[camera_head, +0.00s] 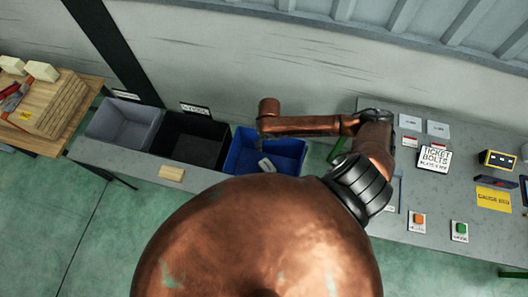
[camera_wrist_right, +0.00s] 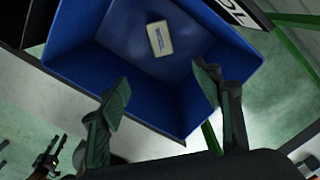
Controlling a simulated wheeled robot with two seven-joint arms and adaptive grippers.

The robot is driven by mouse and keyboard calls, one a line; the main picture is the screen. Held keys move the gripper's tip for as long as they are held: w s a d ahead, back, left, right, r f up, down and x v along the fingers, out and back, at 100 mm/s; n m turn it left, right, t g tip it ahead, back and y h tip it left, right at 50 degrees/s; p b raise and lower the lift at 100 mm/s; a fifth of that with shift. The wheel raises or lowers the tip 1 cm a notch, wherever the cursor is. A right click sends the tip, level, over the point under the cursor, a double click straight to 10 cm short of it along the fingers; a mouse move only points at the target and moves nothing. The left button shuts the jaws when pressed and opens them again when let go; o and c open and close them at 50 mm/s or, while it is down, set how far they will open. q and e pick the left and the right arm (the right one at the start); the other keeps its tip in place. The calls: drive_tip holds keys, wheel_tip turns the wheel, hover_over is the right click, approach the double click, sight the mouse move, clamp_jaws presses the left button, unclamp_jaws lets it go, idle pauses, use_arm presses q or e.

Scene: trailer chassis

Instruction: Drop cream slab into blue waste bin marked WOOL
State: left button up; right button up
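A small cream slab with a grey label (camera_wrist_right: 160,38) lies inside the blue bin (camera_wrist_right: 78,58) in the right wrist view.
A black bin (camera_head: 193,144) and a grey bin (camera_head: 124,125) stand left of the blue one. A light wooden block (camera_head: 172,173) lies in front of the black bin. A bench with labels, buttons and a yellow box (camera_head: 497,160) is at right. Stacked boards (camera_head: 50,107) are at left.

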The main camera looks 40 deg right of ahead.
drive_tip(key=shift+r, duration=0.15)
wheel_tip(320, 180, up, 12)
drive_tip(key=shift+f, duration=0.1)
idle(0.5)
drive_tip(key=shift+f, duration=0.1)
